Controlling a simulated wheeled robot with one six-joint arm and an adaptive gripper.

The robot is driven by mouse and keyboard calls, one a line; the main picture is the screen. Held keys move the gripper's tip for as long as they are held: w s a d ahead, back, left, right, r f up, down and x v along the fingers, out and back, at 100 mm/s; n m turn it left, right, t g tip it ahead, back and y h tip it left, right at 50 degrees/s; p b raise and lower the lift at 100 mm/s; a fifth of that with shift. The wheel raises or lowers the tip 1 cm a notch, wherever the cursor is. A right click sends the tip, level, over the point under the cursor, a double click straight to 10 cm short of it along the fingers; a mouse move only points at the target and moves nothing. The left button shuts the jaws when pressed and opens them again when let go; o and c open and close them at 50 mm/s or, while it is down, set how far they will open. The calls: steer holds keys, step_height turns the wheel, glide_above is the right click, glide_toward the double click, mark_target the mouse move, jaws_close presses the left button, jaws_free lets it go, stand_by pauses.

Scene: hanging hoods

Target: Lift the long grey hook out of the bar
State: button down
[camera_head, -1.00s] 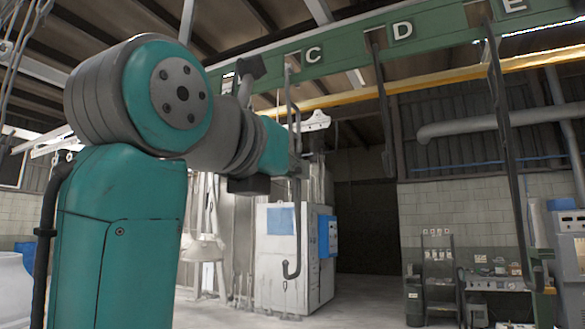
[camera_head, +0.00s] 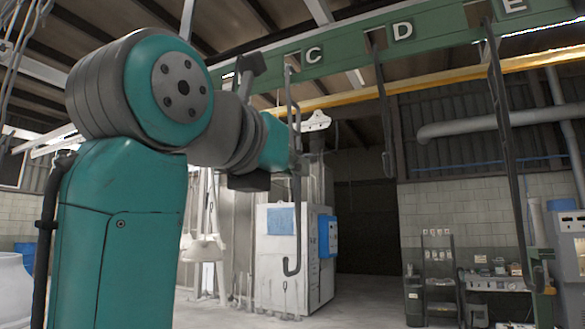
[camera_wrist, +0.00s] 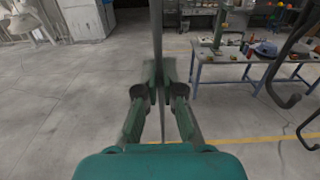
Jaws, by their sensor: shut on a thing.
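The long grey hook (camera_head: 297,205) hangs upright below the green bar (camera_head: 345,46), just left of the letter C. Its curved lower end is free in the air. My gripper (camera_wrist: 157,80) is shut on the hook's shaft, which rises straight up between the fingertips in the wrist view (camera_wrist: 157,30). In the head view my gripper is at mid-shaft, mostly hidden by my wrist. The hook's top end is close to the bar; I cannot tell whether it still rests in it.
A shorter dark hook (camera_head: 382,110) hangs near D, and another long hook (camera_head: 508,150) hangs near E at the right. A yellow beam (camera_head: 440,80) runs behind. A white cabinet (camera_head: 283,265) stands beyond. A workbench (camera_wrist: 245,60) shows in the wrist view above open floor.

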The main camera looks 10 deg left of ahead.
steer(key=shift+r, duration=1.15)
steer(key=shift+s, duration=0.1)
steer(key=shift+v, duration=1.7)
steer(key=v, duration=1)
steer(key=shift+r, duration=0.25)
